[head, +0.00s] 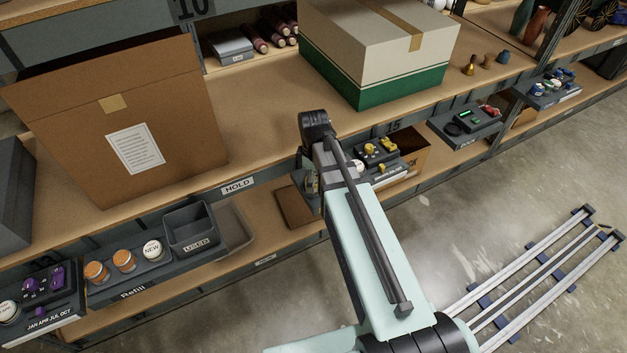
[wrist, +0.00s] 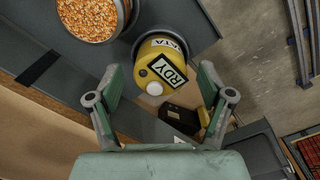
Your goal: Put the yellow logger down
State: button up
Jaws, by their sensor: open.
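The yellow logger (wrist: 163,66) shows in the wrist view. It is a round yellow body with labels reading RDY and DATA, a white knob and a dark button. It sits at a dark round seat on the edge of a dark grey tray (wrist: 196,22). My gripper (wrist: 160,72) is open, with one finger on each side of the logger and a visible gap to it on both sides. Whether the fingertips are level with it or above it, I cannot tell. In the head view my arm hides the gripper, and I cannot pick the logger out with certainty.
A jar of orange grains (wrist: 88,16) stands beside the logger. A black-and-yellow device (wrist: 180,118) lies below it. In the head view, a tray with yellow items (head: 378,152) is right of my arm. A large brown carton (head: 130,125) and green-white box (head: 375,50) fill the shelf above.

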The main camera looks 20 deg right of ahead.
notch_tip(320, 180, up, 11)
dwell(0.4)
dwell(0.4)
